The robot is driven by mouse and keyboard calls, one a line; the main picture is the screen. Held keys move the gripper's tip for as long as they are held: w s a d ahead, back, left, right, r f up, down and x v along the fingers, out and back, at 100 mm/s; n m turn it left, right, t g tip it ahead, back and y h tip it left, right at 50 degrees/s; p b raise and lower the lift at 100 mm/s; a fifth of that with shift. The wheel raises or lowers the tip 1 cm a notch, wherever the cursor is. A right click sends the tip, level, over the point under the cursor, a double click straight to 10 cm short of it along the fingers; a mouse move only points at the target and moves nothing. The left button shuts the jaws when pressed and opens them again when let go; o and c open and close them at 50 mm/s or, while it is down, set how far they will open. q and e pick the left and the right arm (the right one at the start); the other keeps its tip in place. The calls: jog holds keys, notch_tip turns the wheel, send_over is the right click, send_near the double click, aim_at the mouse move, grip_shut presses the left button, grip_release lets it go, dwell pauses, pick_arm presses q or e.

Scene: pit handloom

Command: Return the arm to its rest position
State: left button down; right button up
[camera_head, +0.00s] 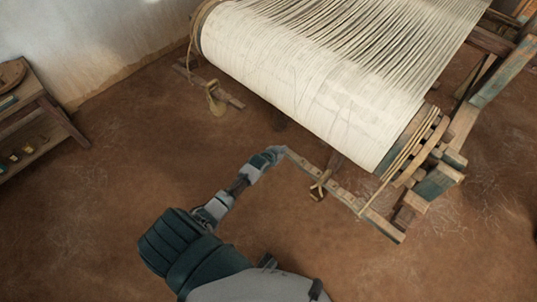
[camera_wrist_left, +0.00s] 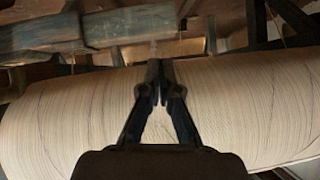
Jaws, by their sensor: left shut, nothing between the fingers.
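My left arm (camera_head: 229,194) reaches up from the bottom of the head view over the brown floor. My left gripper (camera_head: 279,150) is at its far end, small, close in the picture to the far end of a wooden bar in front of the loom. In the left wrist view the two dark fingers of my left gripper (camera_wrist_left: 161,82) are together with nothing between them. Behind them is the loom's large cream warp roll (camera_wrist_left: 62,115); I cannot tell the gap between. My right gripper is not in view.
The loom's cream warp roll (camera_head: 310,85) fills the upper middle. The wooden bar (camera_head: 365,212) lies below it, with worn timber posts (camera_head: 432,184) at right. A low wooden shelf (camera_head: 38,135) stands at left by the wall. The floor (camera_head: 110,210) at lower left is clear.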

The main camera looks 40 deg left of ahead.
pick_arm(q)
jog(key=a+p+v, duration=0.2)
jog(key=v, duration=0.8)
jog(key=s+d+f+g, duration=0.3)
jog(key=s+f, duration=0.5)
jog(key=f, duration=0.2)
jog(key=s+d+f+g, duration=0.2)
jog(key=s+d+f, duration=0.2)
jog(key=s+f, duration=0.5)
jog(key=s+d+f+g, duration=0.1)
jog(key=s+d+f, duration=0.2)
jog(key=s, duration=0.4)
jog(key=s+d+f+g, duration=0.2)
jog(key=s+d+f, duration=0.1)
jog(key=s+f, duration=0.3)
jog(key=s+d+f+g, duration=0.2)
jog(key=s+d+f, duration=0.1)
jog(key=s, duration=0.5)
jog(key=shift+s+f+m, duration=0.2)
jog(key=shift+f+m, duration=0.1)
jog(key=shift+f, duration=0.4)
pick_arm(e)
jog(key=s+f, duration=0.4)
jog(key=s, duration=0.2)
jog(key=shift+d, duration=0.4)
